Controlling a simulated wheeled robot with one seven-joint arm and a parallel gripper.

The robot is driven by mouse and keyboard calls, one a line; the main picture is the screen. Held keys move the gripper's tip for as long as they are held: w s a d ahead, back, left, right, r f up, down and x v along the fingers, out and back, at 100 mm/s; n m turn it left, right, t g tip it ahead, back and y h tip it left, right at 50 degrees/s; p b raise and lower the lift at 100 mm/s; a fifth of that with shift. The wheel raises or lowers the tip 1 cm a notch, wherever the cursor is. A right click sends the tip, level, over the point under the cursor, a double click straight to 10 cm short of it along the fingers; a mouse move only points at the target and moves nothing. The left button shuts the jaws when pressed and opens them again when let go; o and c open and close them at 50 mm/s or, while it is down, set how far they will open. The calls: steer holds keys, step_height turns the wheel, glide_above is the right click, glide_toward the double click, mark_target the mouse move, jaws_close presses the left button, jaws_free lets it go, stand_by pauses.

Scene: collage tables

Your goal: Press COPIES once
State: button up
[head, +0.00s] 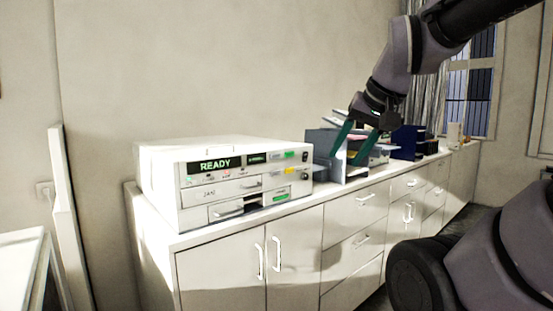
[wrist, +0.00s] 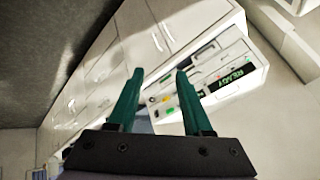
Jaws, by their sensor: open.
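A white copier (head: 160,195) stands on the left end of a long white cabinet, its dark display reading READY in green. Its front has small coloured buttons, including green, yellow and red ones, but the COPIES label is too small to read. The copier (wrist: 232,62) also shows in the wrist view, tilted, with its button panel beyond the right fingertip. My gripper (head: 358,141) is to the right of the copier, above the cabinet and in front of the grey file holders. In the wrist view my gripper (wrist: 155,88) has its two green fingers apart with nothing between them.
Grey file holders (head: 324,143) with papers stand right of the copier, and dark blue boxes (head: 407,139) stand further along. The white cabinet (head: 222,269) has drawers and doors with protruding handles. A white table (head: 20,262) is at the lower left.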

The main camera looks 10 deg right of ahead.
jaws_close()
stand_by(1.8)
